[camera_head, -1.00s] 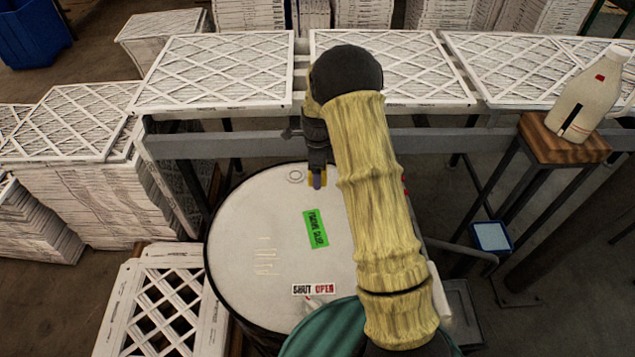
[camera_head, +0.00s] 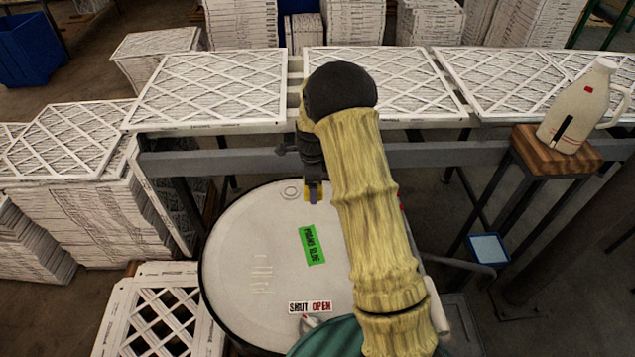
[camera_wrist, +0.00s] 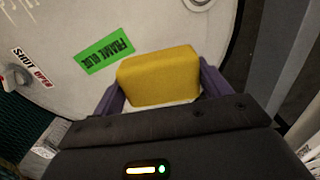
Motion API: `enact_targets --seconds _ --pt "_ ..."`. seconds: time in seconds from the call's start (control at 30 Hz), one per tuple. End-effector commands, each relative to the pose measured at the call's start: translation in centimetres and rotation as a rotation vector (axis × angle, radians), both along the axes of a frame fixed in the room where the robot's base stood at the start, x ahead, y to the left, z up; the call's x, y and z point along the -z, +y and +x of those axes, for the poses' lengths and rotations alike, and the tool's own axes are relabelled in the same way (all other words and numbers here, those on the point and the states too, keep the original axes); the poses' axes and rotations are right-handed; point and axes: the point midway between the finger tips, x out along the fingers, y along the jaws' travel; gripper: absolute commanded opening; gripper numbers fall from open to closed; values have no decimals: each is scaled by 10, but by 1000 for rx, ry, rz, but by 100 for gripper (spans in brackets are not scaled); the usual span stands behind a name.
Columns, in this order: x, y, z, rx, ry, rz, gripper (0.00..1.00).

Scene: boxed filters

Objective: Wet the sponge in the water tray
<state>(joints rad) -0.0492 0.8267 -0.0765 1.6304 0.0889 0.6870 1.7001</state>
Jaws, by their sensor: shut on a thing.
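My gripper (camera_wrist: 157,85) is shut on a yellow sponge (camera_wrist: 160,75), with a purple finger on each side of it in the wrist view. In the head view my gripper (camera_head: 313,193) points down over the far part of a white drum lid, and only a bit of yellow shows there. I cannot tell the exact height above the lid. A small tray with a pale blue surface (camera_head: 489,248), probably the water tray, sits low at the right, well apart from my gripper.
The drum lid (camera_head: 240,235) bears a green label (camera_head: 312,246) and a SHUT/OPEN sign (camera_head: 310,307). A rail with white filters (camera_head: 215,85) runs behind it. A jug (camera_head: 580,108) stands on a wooden-topped stand (camera_head: 540,155) at the right. Filter stacks (camera_head: 85,220) fill the left.

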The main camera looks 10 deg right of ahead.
Motion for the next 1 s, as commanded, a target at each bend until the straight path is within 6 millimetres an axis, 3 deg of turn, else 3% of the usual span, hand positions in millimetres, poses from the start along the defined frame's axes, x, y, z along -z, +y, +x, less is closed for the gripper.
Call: enact_targets --seconds 0.17,1.0 --pt "11 0 -12 -208 3 0 58" --pt "67 0 -95 -1640 2 2 58"
